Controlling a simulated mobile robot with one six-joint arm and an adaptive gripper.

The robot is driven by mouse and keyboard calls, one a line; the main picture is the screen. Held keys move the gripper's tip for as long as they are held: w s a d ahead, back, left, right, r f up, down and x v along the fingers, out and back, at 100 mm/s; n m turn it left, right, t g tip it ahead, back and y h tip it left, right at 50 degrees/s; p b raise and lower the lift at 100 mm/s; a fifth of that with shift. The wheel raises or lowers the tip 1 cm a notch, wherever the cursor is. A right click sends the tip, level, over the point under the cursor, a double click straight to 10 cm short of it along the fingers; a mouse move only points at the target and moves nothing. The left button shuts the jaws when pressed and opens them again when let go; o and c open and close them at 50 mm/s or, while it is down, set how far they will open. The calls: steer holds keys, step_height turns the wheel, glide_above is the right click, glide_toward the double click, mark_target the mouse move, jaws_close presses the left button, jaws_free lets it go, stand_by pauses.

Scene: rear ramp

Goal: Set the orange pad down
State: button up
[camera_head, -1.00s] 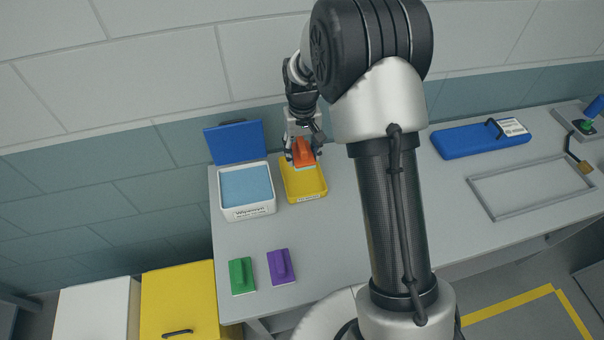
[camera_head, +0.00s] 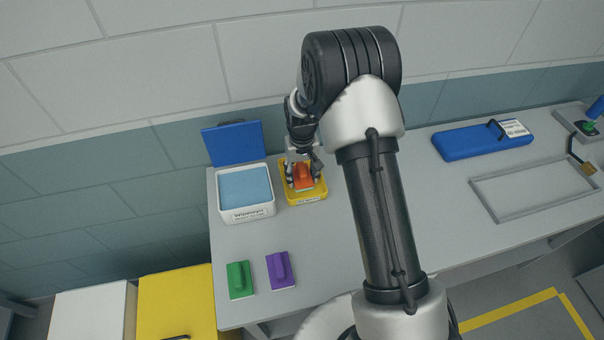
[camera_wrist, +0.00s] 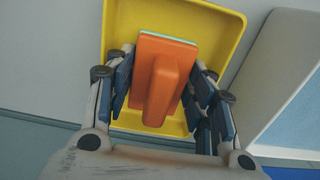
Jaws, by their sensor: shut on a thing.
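The orange pad (camera_head: 304,178) is at the yellow tray (camera_head: 320,192), inside its outline. In the wrist view the pad (camera_wrist: 160,85) has a raised handle and a thin pale green layer under its edge, with the yellow tray (camera_wrist: 225,25) around it. My gripper (camera_head: 303,172) is shut on the pad from the back side. In the wrist view the fingers of my gripper (camera_wrist: 163,95) stand on both sides of the pad. Whether the pad's underside touches the tray floor cannot be told.
A white box (camera_head: 247,214) with blue wipes and an open blue lid (camera_head: 233,142) stands left of the tray. Green (camera_head: 240,280) and purple (camera_head: 281,271) pads lie at the front left. A blue case (camera_head: 470,140) and a grey frame (camera_head: 490,210) lie at the right.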

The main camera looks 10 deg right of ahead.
steer(key=shift+f, duration=0.2)
steer(key=o, duration=0.8)
steer(key=shift+c, duration=0.2)
steer(key=shift+r, duration=0.1)
